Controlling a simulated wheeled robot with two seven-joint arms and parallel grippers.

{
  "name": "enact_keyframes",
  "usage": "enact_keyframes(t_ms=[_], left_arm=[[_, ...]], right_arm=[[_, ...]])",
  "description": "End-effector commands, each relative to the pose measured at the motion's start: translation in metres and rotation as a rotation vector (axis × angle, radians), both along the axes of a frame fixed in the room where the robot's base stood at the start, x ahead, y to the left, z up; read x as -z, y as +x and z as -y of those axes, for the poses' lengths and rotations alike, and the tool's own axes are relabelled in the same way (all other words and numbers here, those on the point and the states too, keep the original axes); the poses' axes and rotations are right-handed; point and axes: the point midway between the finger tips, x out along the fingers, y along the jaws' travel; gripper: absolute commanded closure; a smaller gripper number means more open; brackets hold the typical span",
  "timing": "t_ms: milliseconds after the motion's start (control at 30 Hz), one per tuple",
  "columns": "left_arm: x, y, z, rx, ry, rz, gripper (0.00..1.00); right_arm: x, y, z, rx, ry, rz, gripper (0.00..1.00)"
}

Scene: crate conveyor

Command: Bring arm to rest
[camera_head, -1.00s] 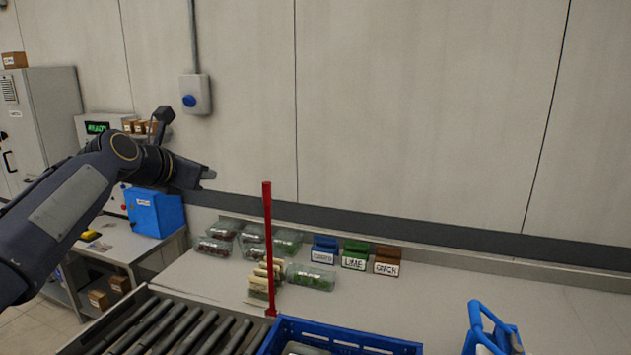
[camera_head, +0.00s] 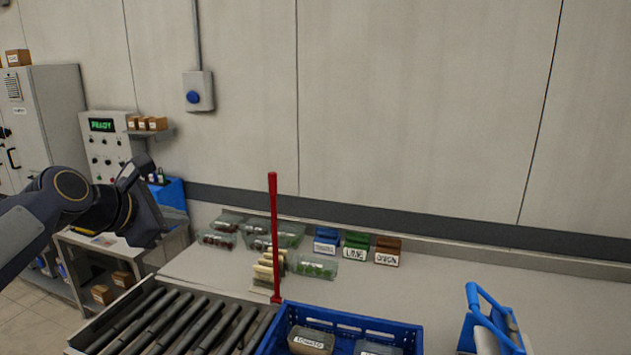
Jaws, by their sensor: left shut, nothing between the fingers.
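My left arm comes in from the left edge, and its dark gripper (camera_head: 150,222) hangs at the left, in front of the blue box and the side table. The gripper is shut and holds nothing; its fingertips are hard to make out against the dark wrist. My right gripper is not in view.
A roller conveyor (camera_head: 165,322) leads to a blue crate (camera_head: 415,330) holding labelled tubs. A red post (camera_head: 274,235) stands beside them. Clear tubs (camera_head: 317,267) and labelled blocks (camera_head: 355,246) sit on the bench (camera_head: 440,288). A control panel (camera_head: 103,150) stands behind my arm.

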Motion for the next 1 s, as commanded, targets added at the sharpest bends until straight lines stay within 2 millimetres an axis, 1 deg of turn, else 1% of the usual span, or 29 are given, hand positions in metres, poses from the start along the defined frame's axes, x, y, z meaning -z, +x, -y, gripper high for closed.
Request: enact_keyframes(t_ms=[33,67,167,267,300,367,400,467,500,600,700,800,1000], left_arm=[[0.012,-0.016,-0.003,0.043,0.059,0.007,1.00],[0.018,-0.026,-0.003,0.075,0.102,0.014,1.00],[0.046,-0.064,-0.004,0.205,0.263,0.044,1.00],[0.084,-0.116,0.001,0.394,0.480,0.091,1.00],[0.104,-0.139,0.005,0.489,0.581,0.114,1.00],[0.133,-0.175,0.012,0.635,0.730,0.154,1.00],[0.153,-0.197,0.017,0.731,0.822,0.180,1.00],[0.181,-0.227,0.024,0.872,0.950,0.218,1.00],[0.198,-0.245,0.029,0.958,1.023,0.242,1.00],[0.235,-0.281,0.039,1.143,1.170,0.293,1.00],[0.259,-0.303,0.045,1.269,1.259,0.328,1.00],[0.271,-0.314,0.048,1.335,1.303,0.347,1.00],[0.274,-0.316,0.048,1.354,1.314,0.354,1.00]], right_arm=[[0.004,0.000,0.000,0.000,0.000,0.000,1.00],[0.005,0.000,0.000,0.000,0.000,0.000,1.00],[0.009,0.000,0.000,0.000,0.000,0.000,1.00],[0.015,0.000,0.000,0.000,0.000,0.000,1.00],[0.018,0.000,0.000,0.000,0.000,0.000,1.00],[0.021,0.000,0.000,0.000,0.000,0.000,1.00],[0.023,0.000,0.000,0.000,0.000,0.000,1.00],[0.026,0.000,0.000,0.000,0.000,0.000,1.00],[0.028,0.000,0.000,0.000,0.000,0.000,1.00],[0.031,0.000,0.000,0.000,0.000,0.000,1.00],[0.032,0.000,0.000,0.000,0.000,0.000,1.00],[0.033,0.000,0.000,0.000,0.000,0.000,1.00],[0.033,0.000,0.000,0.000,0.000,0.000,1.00]])
